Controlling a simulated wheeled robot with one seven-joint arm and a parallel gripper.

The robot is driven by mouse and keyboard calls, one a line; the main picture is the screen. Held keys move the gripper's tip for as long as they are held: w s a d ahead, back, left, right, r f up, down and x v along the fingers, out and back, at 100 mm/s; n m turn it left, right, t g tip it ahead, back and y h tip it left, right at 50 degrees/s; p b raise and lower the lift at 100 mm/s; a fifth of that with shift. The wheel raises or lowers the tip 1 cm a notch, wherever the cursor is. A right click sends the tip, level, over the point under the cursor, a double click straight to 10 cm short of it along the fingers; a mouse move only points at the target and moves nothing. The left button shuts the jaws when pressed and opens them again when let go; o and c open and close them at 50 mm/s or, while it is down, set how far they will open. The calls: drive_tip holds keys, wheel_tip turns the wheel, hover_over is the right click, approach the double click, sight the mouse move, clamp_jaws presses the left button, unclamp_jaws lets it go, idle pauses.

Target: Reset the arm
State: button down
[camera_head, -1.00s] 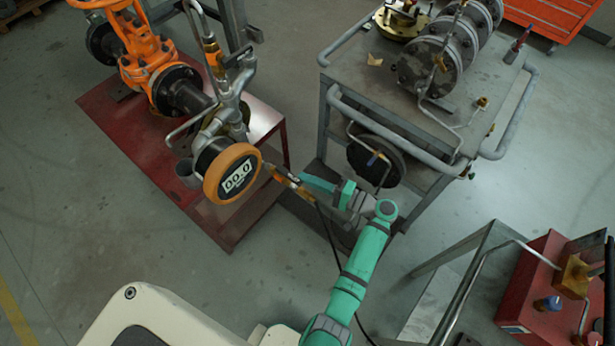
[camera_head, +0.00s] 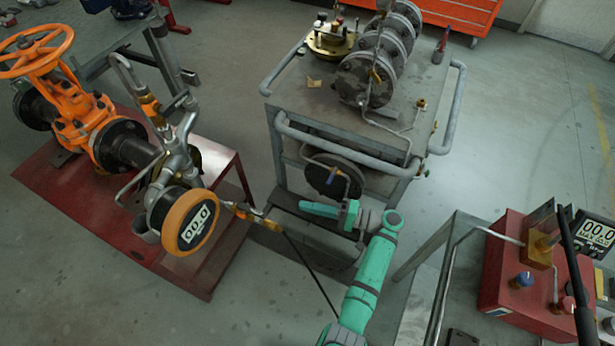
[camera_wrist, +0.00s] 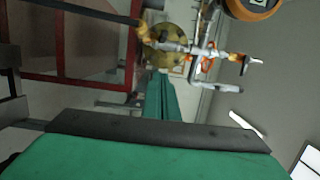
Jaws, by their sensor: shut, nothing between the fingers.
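My gripper (camera_head: 306,207) is at the end of my green arm, left of its bent wrist and in front of the grey cart. It is shut and holds nothing. It is apart from the orange gate valve (camera_head: 78,113) and from the round gauge (camera_head: 190,222) with the orange rim, which stand to its left. The gauge reads 00.0. In the wrist view, green parts of my arm fill the bottom, and the gauge's rim (camera_wrist: 252,8) shows at the top right.
The grey cart (camera_head: 290,125) carries several flanged discs and has a rail facing my arm. A red skid (camera_head: 150,245) bears the valve. A hose from the gauge fitting runs down beside my arm. A bench with a red pump box (camera_head: 525,275) stands at right.

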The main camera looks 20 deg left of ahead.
drive_tip(key=s+a+f+m+t+h, duration=0.25)
drive_tip(key=s+f, duration=0.25)
drive_tip(key=f, duration=0.3)
drive_tip(key=s+a+f+m+t+h, duration=0.2)
drive_tip(key=s+a+f+t+h, duration=0.15)
drive_tip(key=f, duration=0.45)
drive_tip(key=s+d+f+m+t+h, duration=0.1)
drive_tip(key=s+d+f+h, duration=0.15)
drive_tip(key=s, duration=0.35)
drive_tip(key=s+d+f+t+h, duration=0.1)
drive_tip(key=s+d+t+h, duration=0.15)
drive_tip(key=s+h, duration=0.2)
drive_tip(key=s+d+r+n+t+h, duration=0.15)
drive_tip(key=s+d+r+h, duration=0.25)
drive_tip(key=s+d+r, duration=0.6)
drive_tip(key=s+d+r+n+t, duration=0.1)
drive_tip(key=s+r+n+t, duration=0.1)
drive_tip(key=r, duration=0.8)
drive_tip(key=s+d+r+n+t+h, duration=0.1)
drive_tip(key=s+r+t, duration=0.1)
drive_tip(key=r, duration=0.8)
drive_tip(key=shift+s+d+r+n+t, duration=0.2)
drive_tip(key=shift+r+n+t, duration=0.05)
drive_tip(key=shift+n+t, duration=0.15)
